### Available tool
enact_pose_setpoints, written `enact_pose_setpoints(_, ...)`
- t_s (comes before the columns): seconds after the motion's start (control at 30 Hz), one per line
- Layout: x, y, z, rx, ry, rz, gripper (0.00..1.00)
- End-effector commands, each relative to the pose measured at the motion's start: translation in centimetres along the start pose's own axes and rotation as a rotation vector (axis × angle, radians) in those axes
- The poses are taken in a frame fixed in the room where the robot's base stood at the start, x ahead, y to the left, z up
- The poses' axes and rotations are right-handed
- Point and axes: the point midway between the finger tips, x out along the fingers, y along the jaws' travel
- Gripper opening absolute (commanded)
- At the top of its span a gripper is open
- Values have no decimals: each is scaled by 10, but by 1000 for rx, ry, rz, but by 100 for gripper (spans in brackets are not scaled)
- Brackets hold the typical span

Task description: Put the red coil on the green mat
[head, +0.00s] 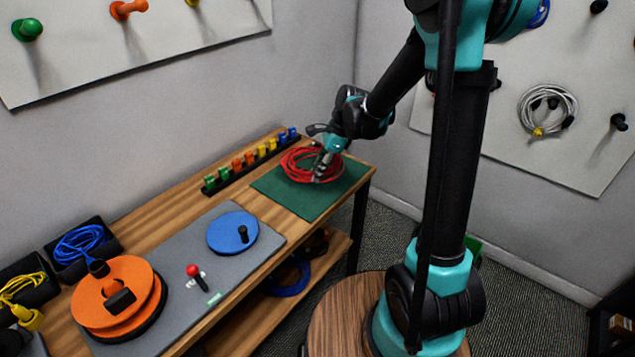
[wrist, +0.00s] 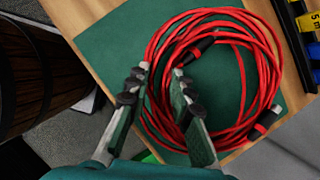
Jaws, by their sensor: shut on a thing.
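The red coil (head: 290,168) is over the back part of the green mat (head: 306,206) at the far end of the workbench. It looks flat and low, but I cannot tell whether its full weight rests on the mat. In the wrist view the red coil (wrist: 272,62) has black plugs, and its outer loops reach the edge of the green mat (wrist: 108,48). My gripper (head: 321,170) points down at the coil's near right side. In the wrist view my gripper (wrist: 161,74) is shut on the coil's strands, with a finger on each side.
A rack of coloured clips (head: 236,165) runs along the bench's back edge. A grey board (head: 215,275) with a blue disc (head: 226,232), a red-knobbed lever (head: 194,271) and an orange reel (head: 135,277) lies to the left. A round wooden stool (head: 325,325) stands in front.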

Motion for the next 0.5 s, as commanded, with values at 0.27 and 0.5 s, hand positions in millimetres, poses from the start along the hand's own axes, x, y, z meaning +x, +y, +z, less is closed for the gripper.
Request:
enact_pose_setpoints(0.27, 23, 0, -10, 0, 0, 0, 0)
enact_pose_setpoints(0.5, 42, 0, -17, 0, 0, 0, 0)
